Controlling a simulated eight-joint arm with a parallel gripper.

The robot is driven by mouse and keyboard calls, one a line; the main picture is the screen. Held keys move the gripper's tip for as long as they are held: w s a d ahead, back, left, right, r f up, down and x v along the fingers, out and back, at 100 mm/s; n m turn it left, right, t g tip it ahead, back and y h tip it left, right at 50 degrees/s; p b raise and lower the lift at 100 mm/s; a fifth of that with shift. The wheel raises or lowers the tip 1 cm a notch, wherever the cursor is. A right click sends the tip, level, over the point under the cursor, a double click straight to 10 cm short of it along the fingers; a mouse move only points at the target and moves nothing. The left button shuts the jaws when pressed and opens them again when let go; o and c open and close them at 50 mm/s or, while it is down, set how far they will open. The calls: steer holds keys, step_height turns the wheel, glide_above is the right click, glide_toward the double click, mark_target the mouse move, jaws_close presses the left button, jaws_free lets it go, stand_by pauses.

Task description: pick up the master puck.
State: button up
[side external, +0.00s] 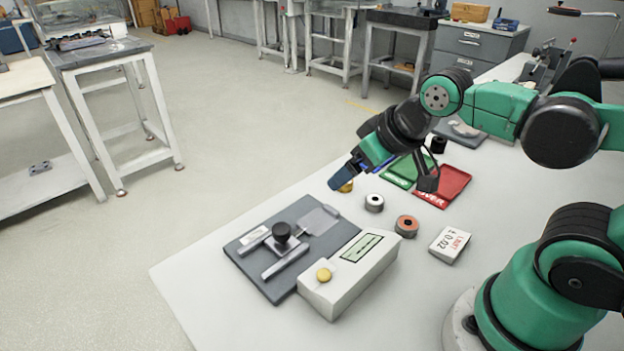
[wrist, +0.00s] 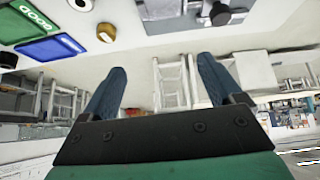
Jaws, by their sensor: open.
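Several ring pucks stand on the pale bench. A brass-coloured puck (side external: 346,187) is partly hidden behind my gripper (side external: 342,176) in the side view; it also shows in the wrist view (wrist: 106,33). A black puck (side external: 438,145) is behind the trays. No label shows which is the master puck. My gripper is open, tilted and empty; its fingers (wrist: 162,66) are apart in the wrist view, with the brass puck outside them.
A green tray (side external: 399,172) and a red tray (side external: 447,184) lie behind the pucks; a blue tray (wrist: 50,48) shows in the wrist view. A grey gauge plate (side external: 262,274), a readout box (side external: 345,275) and a limit sign (side external: 450,244) occupy the front. Bare bench lies between.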

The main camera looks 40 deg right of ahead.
steer(key=n, duration=0.1)
steer(key=n+g+h, duration=0.5)
steer(key=n+h, duration=0.4)
steer(key=n, duration=0.4)
glide_above(330, 199)
steer(key=f, duration=0.6)
steer(key=shift+w+a+f, duration=0.2)
steer(key=shift+a+f, duration=0.1)
steer(key=shift+a, duration=0.05)
step_height(330, 199, down, 4)
steer(key=n+g+h, duration=0.1)
steer(key=n+h, duration=0.2)
steer(key=shift+w+d+f, duration=0.1)
steer(key=shift+d, duration=0.05)
steer(key=shift+s+f+n+h, duration=0.2)
steer(key=shift+f+n+h, duration=0.3)
steer(key=shift+f+h, duration=0.1)
steer(key=shift+d+f, duration=0.15)
steer(key=shift+d, duration=0.05)
steer(key=shift+x, duration=2.6)
steer(key=shift+s, duration=0.1)
jaws_close()
